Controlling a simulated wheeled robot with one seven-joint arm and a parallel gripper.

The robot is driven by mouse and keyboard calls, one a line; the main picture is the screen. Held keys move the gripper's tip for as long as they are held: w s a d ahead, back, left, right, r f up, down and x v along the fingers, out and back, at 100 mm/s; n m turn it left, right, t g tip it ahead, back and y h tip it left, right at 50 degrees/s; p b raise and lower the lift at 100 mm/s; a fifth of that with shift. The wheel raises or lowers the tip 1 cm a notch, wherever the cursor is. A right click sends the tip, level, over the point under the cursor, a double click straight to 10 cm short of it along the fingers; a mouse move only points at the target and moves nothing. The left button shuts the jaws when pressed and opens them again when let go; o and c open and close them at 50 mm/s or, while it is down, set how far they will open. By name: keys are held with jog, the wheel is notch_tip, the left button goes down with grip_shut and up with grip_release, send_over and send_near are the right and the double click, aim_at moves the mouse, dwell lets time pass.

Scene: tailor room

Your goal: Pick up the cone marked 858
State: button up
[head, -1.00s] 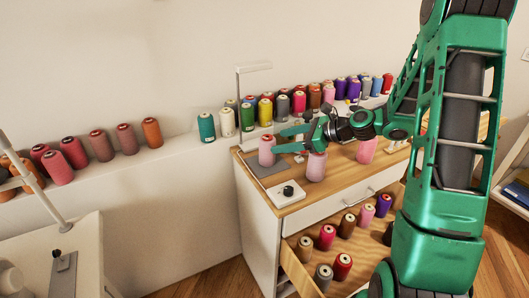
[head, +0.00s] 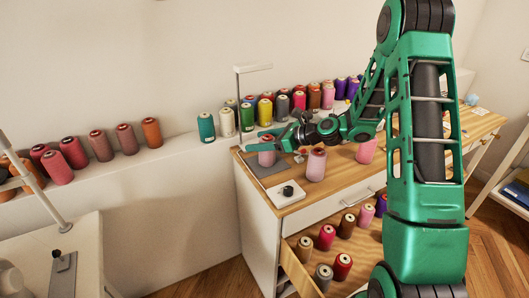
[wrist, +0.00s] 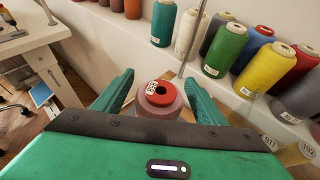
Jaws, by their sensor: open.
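My gripper (head: 254,141) is open, its two green fingers pointing left over the near-left part of the wooden desktop. A pink cone (head: 267,159) stands upright there, its top partly hidden by a finger. In the wrist view, a pink cone (wrist: 158,105) with a red top ring stands between the spread fingers (wrist: 158,80), with gaps on both sides. It has a small white label on top, too small to read surely; its lower part is hidden by my gripper. Two more pink cones, one nearer (head: 316,166) and one further right (head: 365,153), stand on the desktop; their numbers are unreadable.
A row of coloured cones (wrist: 230,50) stands on the ledge behind, with a thin lamp post (head: 239,100) close by. A white box with a black knob (head: 287,193) sits at the desk's front-left. An open drawer (head: 298,270) below holds several cones.

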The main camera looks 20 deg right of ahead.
jog(key=shift+w+a+f, duration=0.25)
jog(key=shift+w+a, duration=0.15)
jog(key=shift+a, duration=0.05)
jog(key=c, duration=1.3)
jog(key=shift+r, duration=0.1)
